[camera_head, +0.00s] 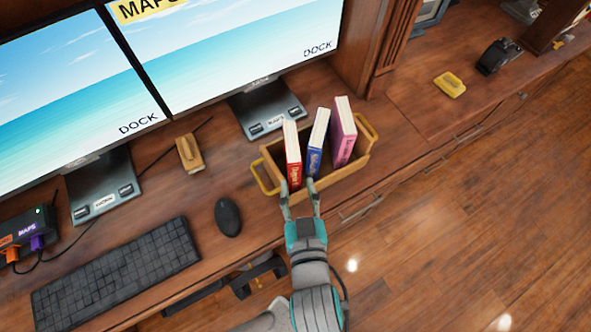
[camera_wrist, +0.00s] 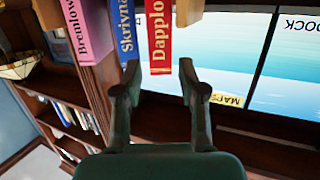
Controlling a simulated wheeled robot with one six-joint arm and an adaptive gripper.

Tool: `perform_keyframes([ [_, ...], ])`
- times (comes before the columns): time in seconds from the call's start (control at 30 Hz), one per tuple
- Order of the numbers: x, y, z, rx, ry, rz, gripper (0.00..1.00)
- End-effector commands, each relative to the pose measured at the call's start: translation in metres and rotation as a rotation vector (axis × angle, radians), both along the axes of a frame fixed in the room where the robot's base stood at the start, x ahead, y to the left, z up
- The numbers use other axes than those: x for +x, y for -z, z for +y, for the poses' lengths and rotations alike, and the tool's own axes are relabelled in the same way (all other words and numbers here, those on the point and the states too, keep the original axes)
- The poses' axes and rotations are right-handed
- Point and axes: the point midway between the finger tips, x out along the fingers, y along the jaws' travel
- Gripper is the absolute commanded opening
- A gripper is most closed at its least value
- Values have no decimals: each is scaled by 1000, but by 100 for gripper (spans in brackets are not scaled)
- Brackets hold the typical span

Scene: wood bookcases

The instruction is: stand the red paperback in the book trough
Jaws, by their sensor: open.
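The red paperback (camera_head: 292,158) stands upright, slightly tilted, at the left end of the wooden book trough (camera_head: 346,171). A blue book (camera_head: 317,145) and a pink-purple book (camera_head: 342,132) stand to its right in the trough, with gaps between them. My gripper (camera_head: 298,186) is open and empty at the trough's front. In the wrist view, the red spine (camera_wrist: 159,40) lies between the lines of my two fingertips (camera_wrist: 159,69), just beyond them, with space on both sides. The red book's lower end is partly hidden by the trough in the head view.
A black mouse (camera_head: 228,217) and keyboard (camera_head: 117,277) lie left of the trough. A monitor stand (camera_head: 265,112) is close behind it.

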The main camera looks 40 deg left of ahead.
Motion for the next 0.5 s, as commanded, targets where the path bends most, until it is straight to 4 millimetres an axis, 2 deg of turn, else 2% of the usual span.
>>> perform_keyframes([
  [0.2, -14, -4, -13, 1, -1, 1, 41],
  [0.5, -16, -5, -16, 2, -1, 0, 41],
])
